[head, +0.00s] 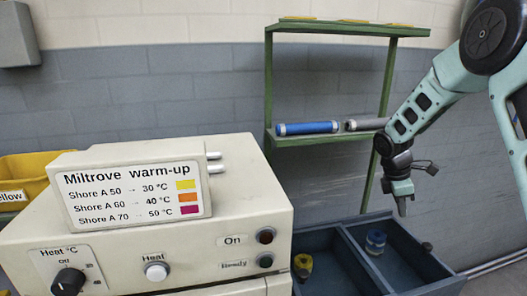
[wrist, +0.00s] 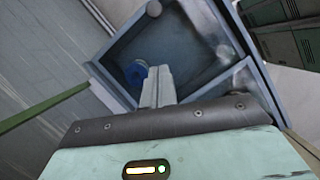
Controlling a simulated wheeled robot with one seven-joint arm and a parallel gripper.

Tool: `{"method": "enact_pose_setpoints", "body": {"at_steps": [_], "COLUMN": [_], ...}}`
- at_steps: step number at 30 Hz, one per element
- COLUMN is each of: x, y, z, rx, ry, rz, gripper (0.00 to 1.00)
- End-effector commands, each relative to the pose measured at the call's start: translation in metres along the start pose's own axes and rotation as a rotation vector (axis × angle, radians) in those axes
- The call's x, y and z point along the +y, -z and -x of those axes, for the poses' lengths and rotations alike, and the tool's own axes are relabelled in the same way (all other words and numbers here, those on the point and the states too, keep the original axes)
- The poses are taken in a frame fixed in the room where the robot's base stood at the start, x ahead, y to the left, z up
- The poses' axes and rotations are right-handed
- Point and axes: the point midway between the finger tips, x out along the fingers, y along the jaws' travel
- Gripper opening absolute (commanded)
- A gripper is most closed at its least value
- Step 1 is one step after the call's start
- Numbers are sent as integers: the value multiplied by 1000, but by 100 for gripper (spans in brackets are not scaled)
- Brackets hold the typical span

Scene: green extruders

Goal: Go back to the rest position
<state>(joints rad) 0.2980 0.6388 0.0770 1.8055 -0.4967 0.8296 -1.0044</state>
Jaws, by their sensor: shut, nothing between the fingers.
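My gripper (head: 402,197) hangs from my teal arm at the right of the head view, pointing down above the dark blue-grey tray. In the wrist view my gripper (wrist: 159,78) shows its fingers together, with nothing between them. Below it, the divided tray (head: 335,224) holds a blue ringed piece (head: 375,242) in its right compartment and a yellow piece (head: 303,265) in its left one. The blue piece also shows in the wrist view (wrist: 135,73), beside the fingertips in the picture and apart from them as far as I can tell.
A green shelf frame (head: 268,90) stands by the wall, holding a blue tube (head: 307,128) and a grey tube (head: 366,124). A cream warm-up machine (head: 200,240) with a sign (head: 130,193) fills the front left. A yellow bin (head: 30,165) is at far left.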

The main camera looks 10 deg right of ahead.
Motion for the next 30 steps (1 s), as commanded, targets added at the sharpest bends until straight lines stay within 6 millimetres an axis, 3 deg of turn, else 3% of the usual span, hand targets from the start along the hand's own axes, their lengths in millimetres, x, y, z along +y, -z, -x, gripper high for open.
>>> {"method": "enact_pose_setpoints", "body": {"at_steps": [5,12,22,26,30], "x": [-34,-129,-225,-263,-317], "y": [21,57,68,113,147], "z": [27,74,93,104,115], "rx": [76,290,498,477,443], "ry": [-29,-35,52,80,100], "rz": [-166,-646,-1150,-971,-777], "gripper": [0,0,0,0,0]}}
